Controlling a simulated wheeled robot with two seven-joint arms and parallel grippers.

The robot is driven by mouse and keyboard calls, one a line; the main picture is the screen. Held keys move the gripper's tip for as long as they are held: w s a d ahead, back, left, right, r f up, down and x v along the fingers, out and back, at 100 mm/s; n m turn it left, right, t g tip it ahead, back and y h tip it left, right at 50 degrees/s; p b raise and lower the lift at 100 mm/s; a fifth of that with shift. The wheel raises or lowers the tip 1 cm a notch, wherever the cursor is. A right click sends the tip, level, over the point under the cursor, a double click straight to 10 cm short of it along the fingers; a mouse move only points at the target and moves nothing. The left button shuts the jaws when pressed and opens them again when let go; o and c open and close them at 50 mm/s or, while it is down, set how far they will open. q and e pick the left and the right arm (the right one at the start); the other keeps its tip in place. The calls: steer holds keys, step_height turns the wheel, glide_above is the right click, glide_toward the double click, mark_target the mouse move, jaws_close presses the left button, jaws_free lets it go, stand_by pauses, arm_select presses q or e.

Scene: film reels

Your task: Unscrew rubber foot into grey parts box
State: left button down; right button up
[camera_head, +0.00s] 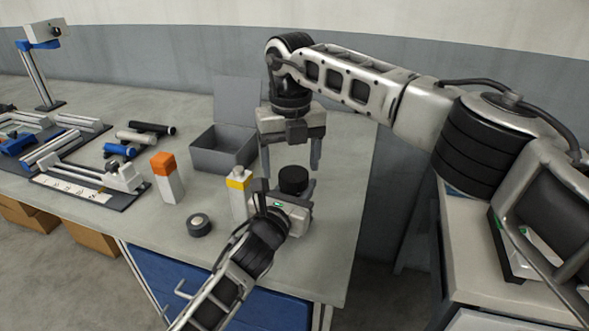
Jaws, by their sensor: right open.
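A black round knob-like piece, which looks like the rubber foot (293,180), stands upright just beyond my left gripper (284,194). My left gripper reaches in low from the front; its wrist hides what is between its fingers, and I cannot tell whether it grips the part under the foot. My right gripper (291,170) points down with its fingers apart, one on each side above the foot, and holds nothing. The grey parts box (222,154) stands open behind and to the left, its lid raised at the back.
A yellow-capped bottle (239,195) stands close left of my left gripper. An orange-capped bottle (170,186) and a black roll (199,225) are farther left. Rails, small cylinders and a camera stand (42,85) fill the left. The table's right edge is near.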

mark_target(298, 195)
step_height(298, 195, up, 2)
steer(key=shift+d, duration=0.1)
steer(key=shift+c, duration=0.5)
step_height(298, 195, up, 3)
steer(key=shift+r+m, duration=0.15)
steer(key=shift+m, duration=0.95)
steer(key=shift+d+f, duration=0.15)
steer(key=shift+f, duration=3.8)
steer(key=c, duration=1)
steer(key=o, duration=1.1)
